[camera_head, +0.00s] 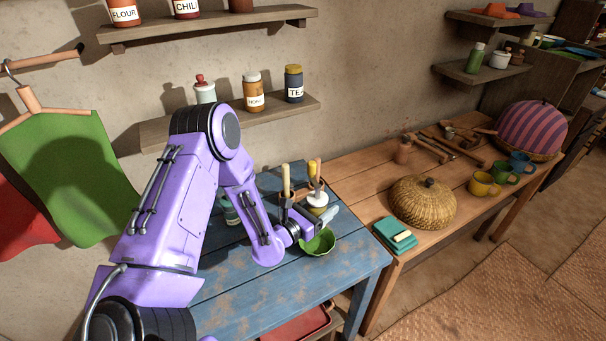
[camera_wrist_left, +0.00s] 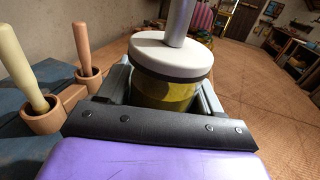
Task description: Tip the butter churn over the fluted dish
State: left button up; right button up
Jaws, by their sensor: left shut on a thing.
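The butter churn (camera_head: 317,199) has a white lid, a yellow-green body and an upright plunger. My left gripper (camera_head: 315,214) is shut around its body. In the left wrist view the churn's lid (camera_wrist_left: 168,54) and body (camera_wrist_left: 163,93) stand between the two fingers of the gripper (camera_wrist_left: 164,97), looking upright. The green fluted dish (camera_head: 319,243) sits on the blue table, just below and in front of the churn in the head view; the gripper hides part of its rim. Whether the churn is clear of the table is hidden. My right gripper is not in view.
Wooden mortars with pestles stand by the churn, one nearest in the wrist view (camera_wrist_left: 41,118). The blue table (camera_head: 260,295) is bare in front.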

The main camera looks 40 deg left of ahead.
pick_arm(q)
jog(key=a+m+h+p, duration=0.1)
jog(key=a, duration=0.6)
jog(key=d+m+b, duration=0.1)
jog(key=m+b, duration=0.2)
jog(key=m, duration=0.2)
jog(key=d+m+b, duration=0.2)
jog(key=m+b, duration=0.1)
jog(key=m, duration=0.3)
jog(key=d+m+b, duration=0.1)
jog(key=m+b, duration=0.2)
jog(key=m, duration=0.2)
jog(key=shift+s+d+f+m+b, duration=0.2)
jog(key=shift+f+m+b, duration=0.1)
jog(key=shift+m+b, duration=0.1)
jog(key=m, duration=0.2)
jog(key=d+m, duration=0.1)
jog(key=m, duration=0.1)
jog(key=shift+s+r+b, duration=0.1)
jog(key=shift+r+b, duration=0.25)
jog(key=shift+r, duration=0.05)
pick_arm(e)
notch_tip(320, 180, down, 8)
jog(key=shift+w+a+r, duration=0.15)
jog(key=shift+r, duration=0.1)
